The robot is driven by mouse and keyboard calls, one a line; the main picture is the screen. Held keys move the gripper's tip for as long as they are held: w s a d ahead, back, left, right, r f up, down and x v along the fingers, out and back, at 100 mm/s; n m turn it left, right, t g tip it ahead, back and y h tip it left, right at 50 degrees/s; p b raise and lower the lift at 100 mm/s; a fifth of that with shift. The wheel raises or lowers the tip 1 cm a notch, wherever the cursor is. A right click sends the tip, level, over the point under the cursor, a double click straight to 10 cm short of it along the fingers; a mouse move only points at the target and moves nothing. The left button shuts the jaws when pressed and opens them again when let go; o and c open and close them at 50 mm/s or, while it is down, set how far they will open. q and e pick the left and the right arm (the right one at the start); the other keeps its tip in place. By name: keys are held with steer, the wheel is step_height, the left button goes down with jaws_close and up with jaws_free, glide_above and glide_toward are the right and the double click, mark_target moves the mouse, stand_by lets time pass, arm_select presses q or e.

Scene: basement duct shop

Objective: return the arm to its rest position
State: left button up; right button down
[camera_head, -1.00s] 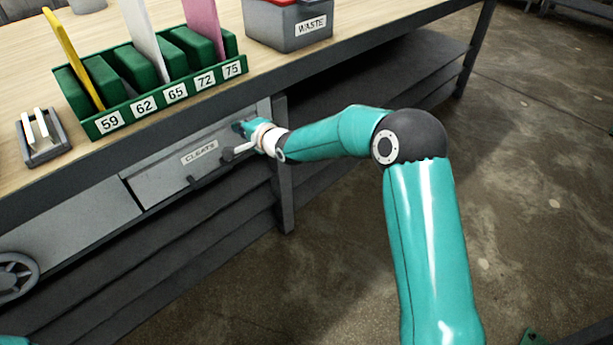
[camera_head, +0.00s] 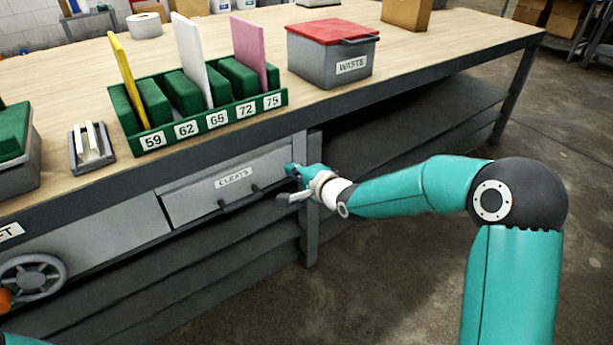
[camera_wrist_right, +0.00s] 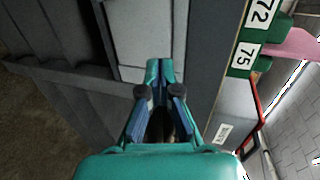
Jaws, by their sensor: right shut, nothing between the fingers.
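My right arm reaches in from the right of the head view, bent at its elbow. Its gripper (camera_head: 290,184) is shut and empty beside the right end of the grey drawer labelled CLEATS (camera_head: 205,202), in front of the bench. The drawer looks closed, and its dark handle (camera_head: 238,200) is left of the gripper. In the wrist view the shut fingers (camera_wrist_right: 160,72) point at a grey bench front, with nothing between them. The left gripper is not seen; only a bit of teal shows at the bottom left corner of the head view.
The bench top (camera_head: 410,55) holds a green numbered rack (camera_head: 208,125) with upright coloured sheets, a red-lidded WASTE bin (camera_head: 325,62) and a small grey tray (camera_head: 76,160). A bench leg (camera_head: 311,240) stands below the gripper. A handwheel (camera_head: 33,277) is at lower left. Floor is open at right.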

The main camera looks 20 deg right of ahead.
steer(key=v, duration=0.5)
steer(key=s+a+f+g, duration=0.2)
steer(key=s+f, duration=0.2)
steer(key=f, duration=0.5)
steer(key=s+a+f+n+g, duration=0.1)
steer(key=s+a+f+g, duration=0.15)
steer(key=s+f, duration=0.45)
steer(key=s+a+f+g, duration=0.2)
steer(key=f+g, duration=0.1)
steer(key=f, duration=0.7)
steer(key=s+a+f+n+g, duration=0.1)
steer(key=s+f+n+g, duration=0.25)
steer(key=s, duration=0.45)
steer(key=s+a+f+n+g, duration=0.2)
steer(key=s+f+n, duration=0.25)
steer(key=s, duration=0.35)
step_height(320, 180, up, 25)
steer(key=s+n+p, duration=0.2)
steer(key=n+p, duration=0.2)
steer(key=p, duration=2.2)
steer(key=shift+s+g, duration=0.25)
steer(key=shift+g, duration=0.05)
